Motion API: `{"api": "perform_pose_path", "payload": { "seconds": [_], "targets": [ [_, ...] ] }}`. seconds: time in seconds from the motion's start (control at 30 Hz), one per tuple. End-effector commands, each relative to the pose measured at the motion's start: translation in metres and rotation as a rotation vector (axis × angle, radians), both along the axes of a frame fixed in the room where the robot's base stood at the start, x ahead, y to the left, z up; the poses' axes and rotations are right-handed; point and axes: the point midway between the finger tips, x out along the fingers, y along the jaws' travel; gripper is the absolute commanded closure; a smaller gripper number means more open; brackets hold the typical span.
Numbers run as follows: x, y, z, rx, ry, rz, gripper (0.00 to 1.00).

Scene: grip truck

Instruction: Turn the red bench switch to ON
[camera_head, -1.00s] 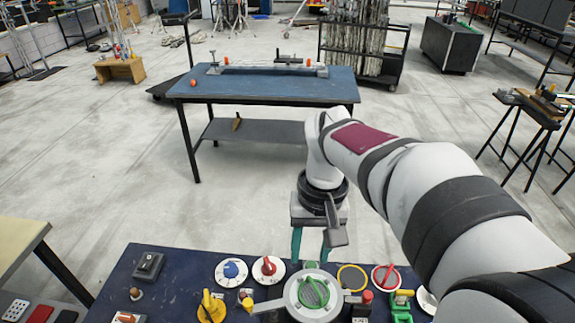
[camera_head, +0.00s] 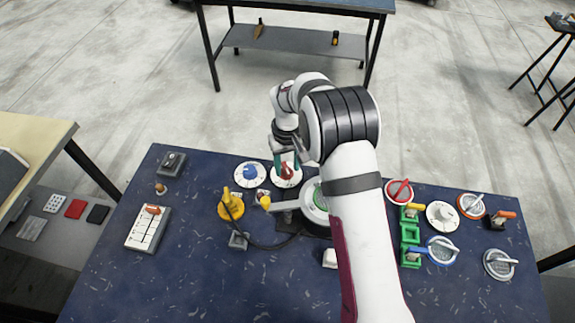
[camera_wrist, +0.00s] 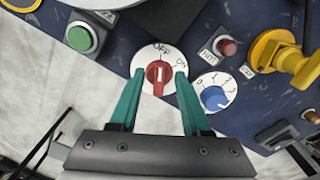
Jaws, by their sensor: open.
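The red bench switch (camera_head: 286,172) is a red knob on a round white dial at the bench's far edge. The ON label is to the right of OFF on the dial. My gripper (camera_head: 287,160) has teal fingers, open, one on each side of the knob. In the wrist view my gripper (camera_wrist: 159,76) shows gaps between both fingers and the knob. I cannot tell how deep the tips reach.
A blue dial (camera_head: 249,174) stands close left of the switch. A yellow lever (camera_head: 231,206) is nearer me. A green button (camera_wrist: 84,38) and a small red button (camera_wrist: 228,47) flank the switch in the wrist view. My arm crosses the bench middle.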

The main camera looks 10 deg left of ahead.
Motion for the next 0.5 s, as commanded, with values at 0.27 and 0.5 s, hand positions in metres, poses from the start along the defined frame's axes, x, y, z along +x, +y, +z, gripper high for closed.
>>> {"api": "perform_pose_path", "payload": {
  "seconds": [0.27,0.5],
  "targets": [
    [0.0000,-0.0001,-0.0073,0.001,-0.001,0.000,0.53],
    [0.0000,-0.0001,-0.0069,0.001,-0.001,0.000,0.78]
  ]
}}
